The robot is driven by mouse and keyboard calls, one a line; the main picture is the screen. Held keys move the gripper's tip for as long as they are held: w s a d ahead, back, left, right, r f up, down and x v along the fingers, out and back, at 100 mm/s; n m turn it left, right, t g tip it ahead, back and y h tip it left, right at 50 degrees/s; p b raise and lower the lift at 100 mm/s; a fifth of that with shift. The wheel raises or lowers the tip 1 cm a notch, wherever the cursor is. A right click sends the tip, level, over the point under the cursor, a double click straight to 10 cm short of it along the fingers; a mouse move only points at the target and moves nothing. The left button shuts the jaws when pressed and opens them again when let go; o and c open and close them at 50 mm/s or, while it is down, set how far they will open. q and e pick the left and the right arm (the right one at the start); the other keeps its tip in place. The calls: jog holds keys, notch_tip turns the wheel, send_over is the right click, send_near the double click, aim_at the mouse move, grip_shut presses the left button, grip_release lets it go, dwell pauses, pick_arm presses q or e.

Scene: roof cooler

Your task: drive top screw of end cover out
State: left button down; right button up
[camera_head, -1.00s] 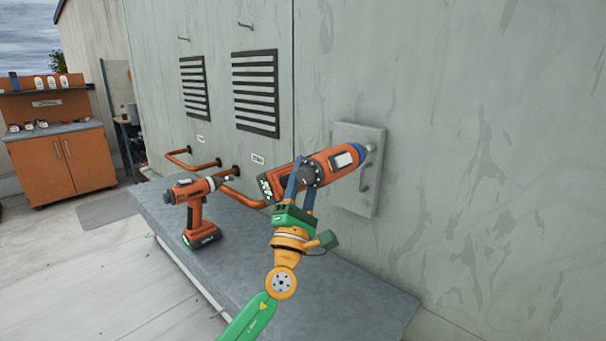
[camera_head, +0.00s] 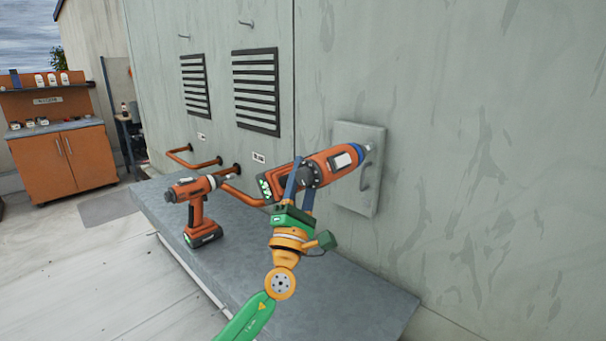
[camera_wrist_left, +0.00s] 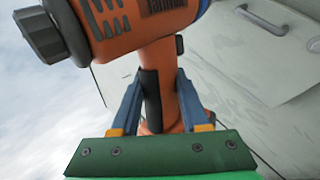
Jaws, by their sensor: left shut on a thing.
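The end cover (camera_head: 350,195), a pale grey plate with a handle, is on the wall right of centre in the head view. A plate with a handle also shows in the left wrist view (camera_wrist_left: 262,55). My left gripper (camera_head: 302,184) is shut on the grip of an orange power driver (camera_head: 328,164), which also fills the top of the left wrist view (camera_wrist_left: 130,25). The driver's blue-collared nose points right, at the cover's upper right part. Its tip overlaps the cover there, and I cannot tell whether it touches. The top screw is not visible. My right gripper is not in view.
A second orange drill (camera_head: 196,210) stands upright on the grey bench (camera_head: 345,295) to the left. Orange pipes (camera_head: 240,195) run along the wall behind it. Dark louvred vents (camera_head: 256,92) are above. An orange cabinet (camera_head: 62,162) stands far left.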

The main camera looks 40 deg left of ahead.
pick_arm(q)
jog(key=shift+s+d+p, duration=0.1)
jog(key=shift+s+p, duration=0.4)
jog(key=shift+p, duration=0.05)
jog(key=shift+s+a+p, duration=0.2)
jog(key=shift+s+p, duration=0.1)
jog(key=shift+s, duration=1.05)
jog(key=shift+s+a+p, duration=0.15)
jog(key=shift+s+p, duration=0.15)
jog(key=shift+s, duration=1)
